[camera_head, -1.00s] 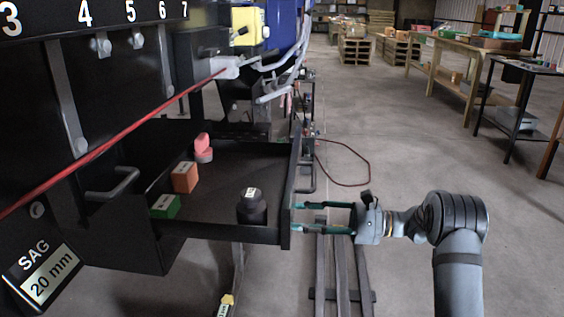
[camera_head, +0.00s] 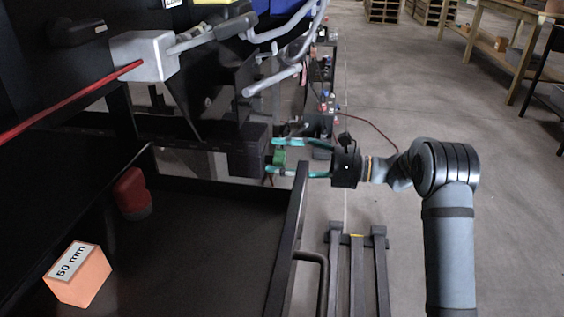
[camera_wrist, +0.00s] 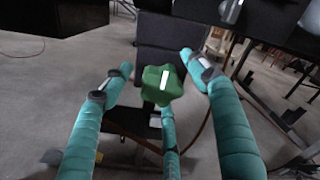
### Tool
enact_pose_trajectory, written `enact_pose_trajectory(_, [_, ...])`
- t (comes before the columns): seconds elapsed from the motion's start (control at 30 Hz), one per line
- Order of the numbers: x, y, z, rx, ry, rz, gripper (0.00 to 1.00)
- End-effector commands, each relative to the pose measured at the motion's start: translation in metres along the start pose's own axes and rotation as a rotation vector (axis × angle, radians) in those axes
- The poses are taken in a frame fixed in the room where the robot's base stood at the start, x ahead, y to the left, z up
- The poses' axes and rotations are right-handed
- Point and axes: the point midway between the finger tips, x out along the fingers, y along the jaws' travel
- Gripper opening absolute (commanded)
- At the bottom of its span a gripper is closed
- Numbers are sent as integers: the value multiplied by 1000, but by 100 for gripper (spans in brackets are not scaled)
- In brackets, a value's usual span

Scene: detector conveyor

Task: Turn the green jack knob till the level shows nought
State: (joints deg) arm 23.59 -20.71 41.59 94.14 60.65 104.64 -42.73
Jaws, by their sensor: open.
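The green jack knob (camera_head: 280,157) sticks out of a dark block (camera_head: 248,150) beyond the tray. In the wrist view the knob (camera_wrist: 161,86) is lobed, with a white stripe on its face. My gripper (camera_head: 271,156) is open, its teal fingers reaching toward the block with the knob between them. In the wrist view the fingers (camera_wrist: 156,76) stand apart to the left and right of the knob, with a third below it. I see no finger clearly pressing on the knob. I cannot make out a level reading.
A black tray (camera_head: 292,235) fills the lower left, holding an orange 50 mm block (camera_head: 78,275) and a red piece (camera_head: 131,193). A red cord (camera_head: 70,98) runs to a grey box (camera_head: 146,57). Grey rails (camera_head: 357,280) lie on the floor. Open floor is at right.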

Motion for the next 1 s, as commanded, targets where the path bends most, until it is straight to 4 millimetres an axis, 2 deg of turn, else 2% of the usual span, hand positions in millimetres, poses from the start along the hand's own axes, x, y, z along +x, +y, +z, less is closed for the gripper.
enact_pose_trajectory(0.13, [0, 0, 0, 0, 0, 0, 58])
enact_pose_trajectory(0.83, [0, -2, 1, -2, -3, -4, 17])
enact_pose_trajectory(1.0, [0, -3, 2, -2, -3, -5, 16])
